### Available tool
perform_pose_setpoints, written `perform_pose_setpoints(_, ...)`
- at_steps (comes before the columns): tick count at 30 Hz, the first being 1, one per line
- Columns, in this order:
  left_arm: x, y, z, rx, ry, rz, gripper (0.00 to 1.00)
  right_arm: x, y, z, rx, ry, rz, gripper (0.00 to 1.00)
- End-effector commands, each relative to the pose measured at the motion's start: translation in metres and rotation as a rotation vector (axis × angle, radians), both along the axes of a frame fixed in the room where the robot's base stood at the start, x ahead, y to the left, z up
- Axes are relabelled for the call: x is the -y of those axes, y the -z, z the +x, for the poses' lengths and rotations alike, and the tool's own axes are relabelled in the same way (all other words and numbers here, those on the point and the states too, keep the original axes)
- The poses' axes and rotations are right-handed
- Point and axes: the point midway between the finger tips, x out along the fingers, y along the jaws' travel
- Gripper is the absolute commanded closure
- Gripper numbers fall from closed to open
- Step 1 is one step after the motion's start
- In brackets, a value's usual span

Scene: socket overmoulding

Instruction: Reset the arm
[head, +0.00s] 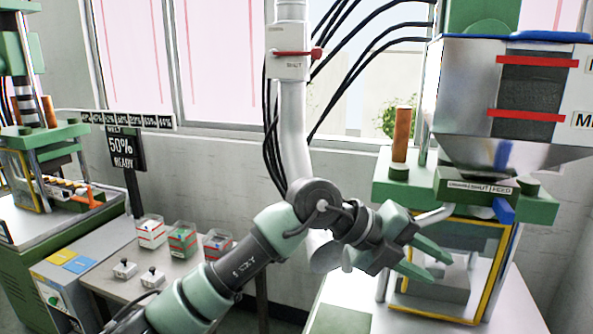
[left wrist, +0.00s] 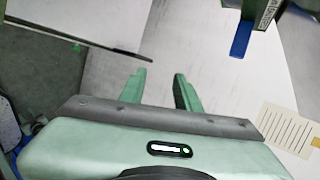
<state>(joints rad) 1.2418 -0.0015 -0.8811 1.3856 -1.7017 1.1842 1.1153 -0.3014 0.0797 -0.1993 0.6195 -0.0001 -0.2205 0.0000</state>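My left arm reaches in from the lower left of the head view. Its gripper (head: 437,262) is in front of the yellow-framed opening of the green machine (head: 462,262) at the right. The two green fingers are apart with nothing visible between them. In the left wrist view the fingers (left wrist: 160,88) also stand apart and empty, above a pale surface (left wrist: 190,55). My right gripper does not show in either view.
A grey hopper (head: 475,100) sits above the right machine. A blue lever (head: 503,210) hangs below it. A side table (head: 165,275) holds small bins (head: 183,238) and two small switches. Another green machine (head: 45,160) stands at the far left. Black cables hang behind the arm.

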Motion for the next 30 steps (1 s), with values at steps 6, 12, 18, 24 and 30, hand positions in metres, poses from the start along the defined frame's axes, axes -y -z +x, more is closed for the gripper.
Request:
perform_pose_setpoints(6, -0.016, -0.081, -0.024, -0.209, -0.063, -0.837, 0.68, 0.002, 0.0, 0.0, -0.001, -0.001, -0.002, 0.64)
perform_pose_setpoints(12, -0.145, -0.081, 0.04, -0.412, -0.541, -1.389, 0.68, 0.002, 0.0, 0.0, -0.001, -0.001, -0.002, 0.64)
perform_pose_setpoints(18, -0.261, 0.012, 0.073, -0.596, -1.08, -1.561, 0.68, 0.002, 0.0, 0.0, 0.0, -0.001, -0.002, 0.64)
perform_pose_setpoints(24, -0.345, 0.137, 0.049, -0.792, -1.601, -1.486, 0.68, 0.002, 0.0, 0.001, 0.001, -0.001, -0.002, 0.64)
perform_pose_setpoints(30, -0.397, 0.255, -0.03, -1.005, -2.051, -1.201, 0.68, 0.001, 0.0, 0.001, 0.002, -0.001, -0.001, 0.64)
